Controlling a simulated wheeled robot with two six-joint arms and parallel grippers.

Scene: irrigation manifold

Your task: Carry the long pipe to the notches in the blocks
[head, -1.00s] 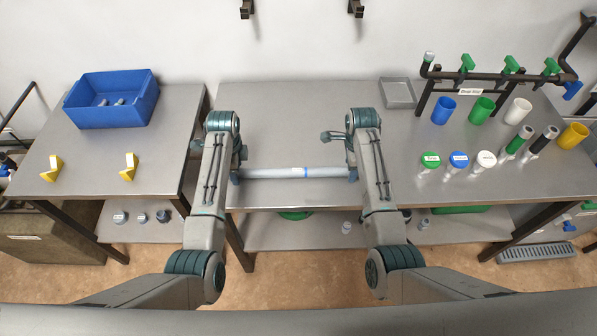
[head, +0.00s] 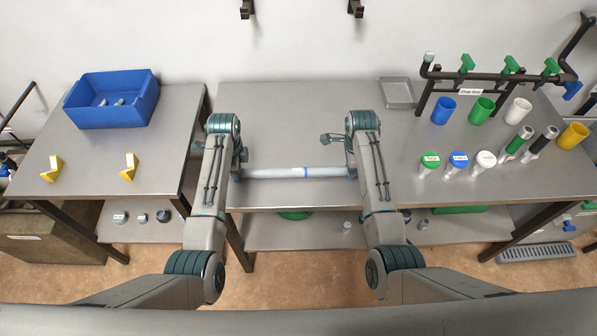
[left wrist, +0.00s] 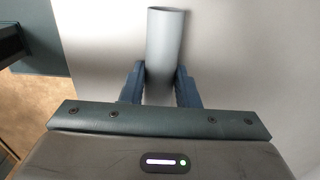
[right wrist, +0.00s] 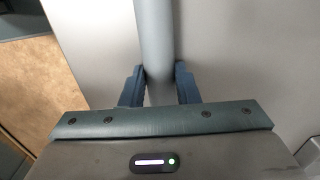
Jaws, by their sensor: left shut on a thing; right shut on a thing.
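Two yellow notched blocks, one at left (head: 52,168) and one at right (head: 130,167), stand on the left table. I cannot tell whether the pipe touches the tabletop.
A blue bin (head: 112,99) stands behind the blocks on the left table (head: 95,190). A gap separates that table from the middle table (head: 290,120). Cups, capped fittings and a dark pipe rack (head: 490,77) fill the right side. A grey tray (head: 397,93) lies at the back.

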